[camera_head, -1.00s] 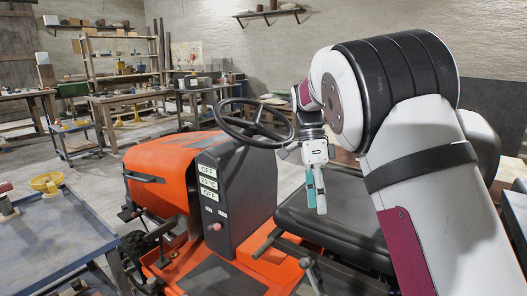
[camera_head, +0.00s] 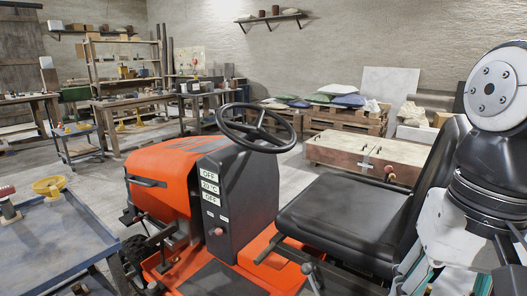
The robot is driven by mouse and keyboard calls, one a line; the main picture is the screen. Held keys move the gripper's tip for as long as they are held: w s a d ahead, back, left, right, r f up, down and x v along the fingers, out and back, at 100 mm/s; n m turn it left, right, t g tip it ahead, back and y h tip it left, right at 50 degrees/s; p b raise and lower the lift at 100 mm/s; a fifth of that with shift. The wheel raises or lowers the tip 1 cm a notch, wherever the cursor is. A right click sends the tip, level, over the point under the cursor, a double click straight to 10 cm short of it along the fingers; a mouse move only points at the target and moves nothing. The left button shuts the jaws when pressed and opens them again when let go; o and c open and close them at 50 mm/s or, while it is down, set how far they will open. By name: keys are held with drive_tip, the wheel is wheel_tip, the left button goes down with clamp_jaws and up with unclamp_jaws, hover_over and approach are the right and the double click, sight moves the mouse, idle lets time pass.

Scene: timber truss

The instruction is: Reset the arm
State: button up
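My arm (camera_head: 492,90) is folded at the right edge of the view, with its white and black links beside the seat. My gripper (camera_head: 432,278) is low at the bottom right, pointing down; teal parts show there. Its fingertips are cut off by the frame edge, so its opening and anything between the fingers are hidden.
An orange tractor (camera_head: 165,185) with a steering wheel (camera_head: 255,127) and black seat (camera_head: 350,215) fills the middle. A blue-grey table (camera_head: 50,235) stands at the left. A wooden chest (camera_head: 365,155) and pallets with sacks (camera_head: 335,118) stand behind. Workbenches line the back left.

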drive_tip(key=s+f+n+t, duration=0.1)
drive_tip(key=s+f+n, duration=0.3)
drive_tip(key=s, duration=0.3)
wheel_tip(320, 180, up, 15)
drive_tip(key=t+p, duration=0.3)
drive_tip(key=p, duration=1.1)
drive_tip(key=shift+w+d+r+h, duration=0.2)
drive_tip(key=shift+w+h, duration=0.1)
drive_tip(key=shift+w, duration=0.1)
